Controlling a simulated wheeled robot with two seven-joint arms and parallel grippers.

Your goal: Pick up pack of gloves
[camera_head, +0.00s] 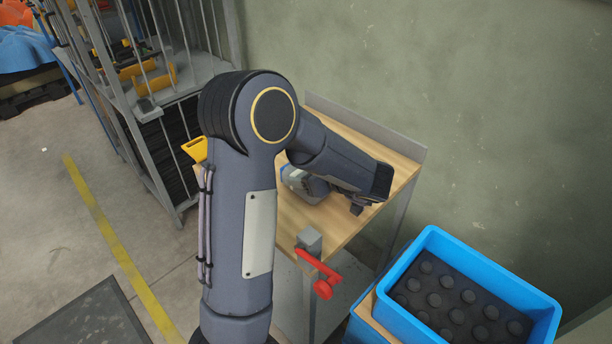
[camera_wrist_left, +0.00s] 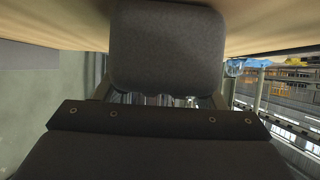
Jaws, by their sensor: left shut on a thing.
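My left arm rises from the bottom of the head view, bends at the elbow and reaches down over the wooden table. My left gripper (camera_head: 354,203) is low over the tabletop, partly hidden by its own wrist. A grey and blue pack (camera_head: 302,184), which looks like the pack of gloves, is on the table beside it, partly covered by the forearm. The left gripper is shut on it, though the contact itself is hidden. In the left wrist view a dark grey rounded block (camera_wrist_left: 167,45) fills the middle, and shiny material shows between the fingers below it. My right gripper is out of view.
The wooden table (camera_head: 340,222) has a grey back edge against the green wall. A grey vise with a red handle (camera_head: 322,275) sits at its front corner. A blue crate (camera_head: 432,240) with a dark studded insert stands at right. A metal rack (camera_head: 150,100) stands at left.

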